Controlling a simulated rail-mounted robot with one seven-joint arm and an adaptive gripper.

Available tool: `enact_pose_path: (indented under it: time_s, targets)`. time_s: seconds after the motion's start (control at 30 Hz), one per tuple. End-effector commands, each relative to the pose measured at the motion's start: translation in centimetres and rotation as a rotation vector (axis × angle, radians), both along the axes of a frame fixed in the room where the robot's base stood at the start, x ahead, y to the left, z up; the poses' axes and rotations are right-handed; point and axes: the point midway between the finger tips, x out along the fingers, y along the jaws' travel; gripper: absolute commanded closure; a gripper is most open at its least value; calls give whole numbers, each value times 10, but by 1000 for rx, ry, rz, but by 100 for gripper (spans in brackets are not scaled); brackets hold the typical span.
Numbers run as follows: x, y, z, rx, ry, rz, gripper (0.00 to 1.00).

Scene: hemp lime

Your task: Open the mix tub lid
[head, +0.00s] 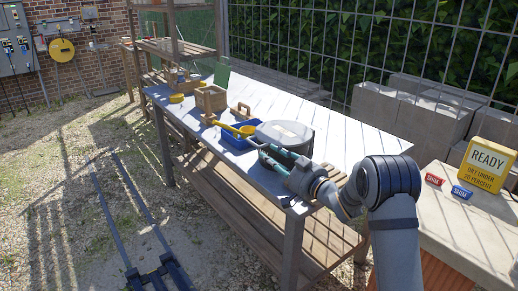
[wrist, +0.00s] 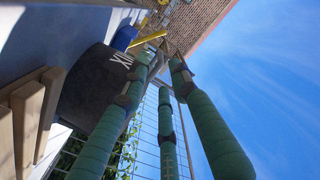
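The mix tub (head: 297,139) is a grey round tub on the workbench, with a flat grey lid (head: 285,132) that looks shut. In the wrist view, turned on its side, the tub (wrist: 88,84) is dark with white lettering. My gripper (head: 268,152) is at the near side of the tub in the head view. In the wrist view, its green fingers (wrist: 161,62) are spread apart with nothing seen between them. The tub stands partly behind one finger. I cannot tell whether a finger touches the tub or lid.
A blue tray (head: 236,141) with a yellow scoop (head: 240,129) stands left of the tub. Wooden boxes (head: 211,98) sit farther back. Wooden slats (wrist: 30,115) are close in the wrist view. Concrete blocks (head: 415,115) and a yellow sign (head: 487,163) are right. The bench (head: 345,125) is bare behind the tub.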

Motion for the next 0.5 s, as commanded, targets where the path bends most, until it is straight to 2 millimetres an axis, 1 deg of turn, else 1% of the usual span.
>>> enact_pose_path:
  time_s: [0.3, 0.5]
  targets:
    - [43, 38, 2, -1, 0, 0, 72]
    - [64, 54, 1, -2, 0, -1, 72]
